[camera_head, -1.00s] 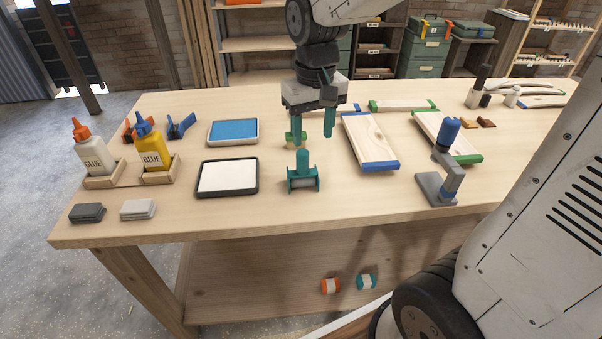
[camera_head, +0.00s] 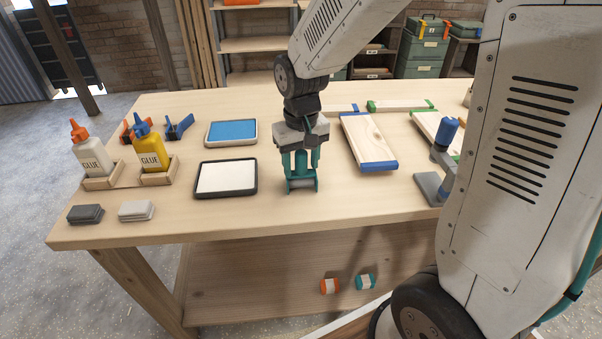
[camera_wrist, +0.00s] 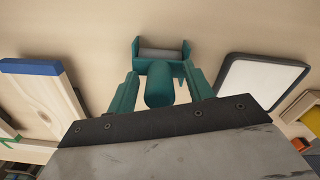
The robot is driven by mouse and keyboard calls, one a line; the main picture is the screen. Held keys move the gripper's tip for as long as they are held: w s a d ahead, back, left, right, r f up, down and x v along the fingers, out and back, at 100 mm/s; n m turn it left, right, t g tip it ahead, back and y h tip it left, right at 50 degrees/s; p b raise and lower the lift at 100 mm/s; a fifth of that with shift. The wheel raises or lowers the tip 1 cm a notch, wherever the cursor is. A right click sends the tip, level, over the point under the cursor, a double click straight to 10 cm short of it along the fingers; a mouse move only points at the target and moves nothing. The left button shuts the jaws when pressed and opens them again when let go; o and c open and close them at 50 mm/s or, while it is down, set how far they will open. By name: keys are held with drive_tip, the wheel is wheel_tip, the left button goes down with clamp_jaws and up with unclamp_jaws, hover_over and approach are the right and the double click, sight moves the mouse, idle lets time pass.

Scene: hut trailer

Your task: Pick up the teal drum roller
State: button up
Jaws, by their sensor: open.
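The teal drum roller (camera_head: 302,184) stands upright on the workbench, its frame and grey drum at the bottom and its handle pointing up. My gripper (camera_head: 301,164) is directly above it, pointing down, with its teal fingers on either side of the handle. In the wrist view, the roller's rounded handle (camera_wrist: 159,86) lies between the two open fingers of my gripper (camera_wrist: 158,90). A gap shows on each side of the handle. The drum (camera_wrist: 160,54) sits beyond the fingertips, apart from them.
A black-rimmed tray with a white pad (camera_head: 226,178) lies close left of the roller. A blue pad tray (camera_head: 231,133) is behind it. A blue-ended board (camera_head: 368,141) lies to the right, with a blue-handled tool (camera_head: 446,132) farther right. The bench's front edge is just nearer.

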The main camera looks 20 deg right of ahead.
clamp_jaws()
drive_tip(key=shift+r, duration=0.1)
wheel_tip(320, 180, up, 10)
drive_tip(key=shift+f, duration=0.1)
idle(0.4)
drive_tip(key=c, duration=0.9)
unclamp_jaws()
drive_tip(key=shift+c, duration=0.2)
